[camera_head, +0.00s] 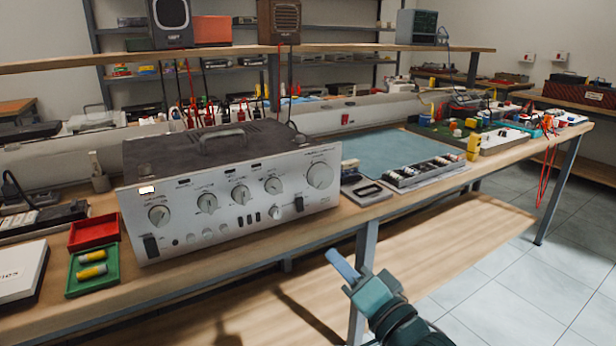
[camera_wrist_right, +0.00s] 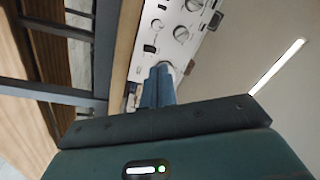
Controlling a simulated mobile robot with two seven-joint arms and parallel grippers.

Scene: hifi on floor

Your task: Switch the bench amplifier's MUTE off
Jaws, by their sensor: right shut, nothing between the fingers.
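The bench amplifier (camera_head: 222,232) stands on the wooden bench in the head view. Its silver front panel carries several round knobs, small buttons and dark switches, including a black switch (camera_head: 299,204) at the right and another black switch (camera_head: 151,246) at the lower left. The labels are too small to read, so I cannot tell which control is MUTE. My right gripper (camera_head: 342,265) is shut and empty, in front of and below the bench edge, apart from the panel. In the right wrist view its blue fingers (camera_wrist_right: 158,82) point toward the amplifier panel (camera_wrist_right: 162,20). My left gripper is out of view.
A red tray (camera_head: 93,232) and a green tray (camera_head: 80,281) with yellow cylinders sit left of the amplifier. A small meter (camera_head: 367,193) and a parts rack (camera_head: 425,172) lie to its right. The bench's front edge and a metal leg (camera_head: 364,250) are near my right gripper.

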